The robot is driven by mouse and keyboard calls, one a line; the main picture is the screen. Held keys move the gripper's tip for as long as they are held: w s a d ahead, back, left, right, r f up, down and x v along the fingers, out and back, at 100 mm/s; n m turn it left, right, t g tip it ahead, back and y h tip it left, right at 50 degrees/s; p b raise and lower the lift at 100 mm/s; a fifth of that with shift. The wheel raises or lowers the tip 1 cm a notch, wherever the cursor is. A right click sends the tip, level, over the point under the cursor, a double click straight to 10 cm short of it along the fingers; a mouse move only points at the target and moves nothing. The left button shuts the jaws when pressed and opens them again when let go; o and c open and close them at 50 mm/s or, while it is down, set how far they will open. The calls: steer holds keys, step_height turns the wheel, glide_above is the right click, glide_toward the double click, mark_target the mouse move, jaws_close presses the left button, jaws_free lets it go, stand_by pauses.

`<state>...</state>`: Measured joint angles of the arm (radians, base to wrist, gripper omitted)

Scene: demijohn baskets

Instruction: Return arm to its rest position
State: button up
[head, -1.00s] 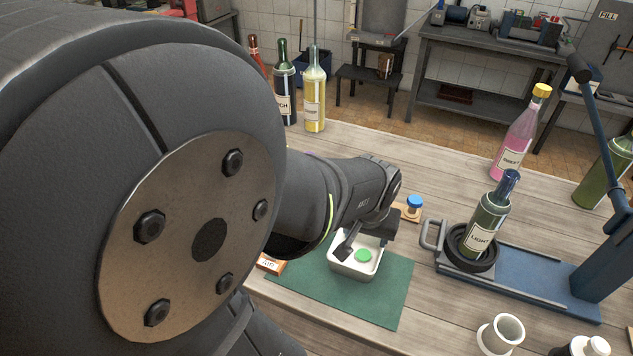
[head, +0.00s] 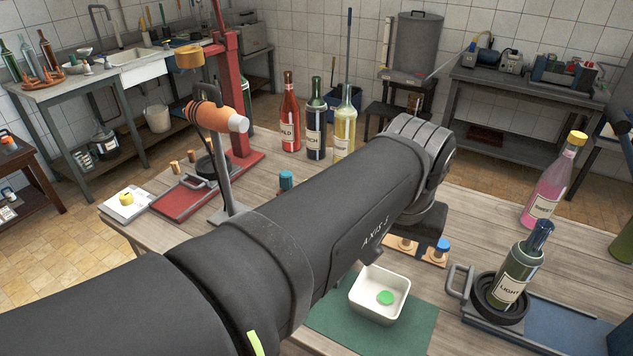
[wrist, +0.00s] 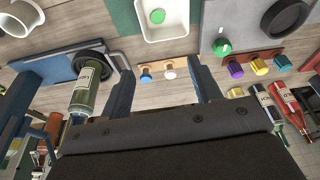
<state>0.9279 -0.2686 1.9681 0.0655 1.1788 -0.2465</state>
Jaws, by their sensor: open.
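My arm stretches across the head view, its wrist (head: 425,215) above the bench to the upper right of the white tray; its fingertips are hidden there. In the wrist view my gripper (wrist: 160,80) is open, with nothing between its two blue-grey fingers. The white tray (head: 360,308) sits on the green mat (head: 425,318) with a green disc (head: 386,297) inside, clear of my gripper. The tray also shows at the top of the wrist view (wrist: 180,32), with the disc (wrist: 157,16) in it.
The LIGHT bottle (head: 522,262) stands in a black ring on the blue stand (head: 570,312), right of my wrist. A pink bottle (head: 553,180) and several others stand farther back. A wooden holder with a blue cap (head: 442,245) is close beside my wrist. The red stand (head: 228,90) is left.

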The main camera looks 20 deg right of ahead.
stand_by(0.3)
steer(key=x, duration=1.7)
steer(key=shift+d+f, duration=0.1)
steer(key=shift+f, duration=0.05)
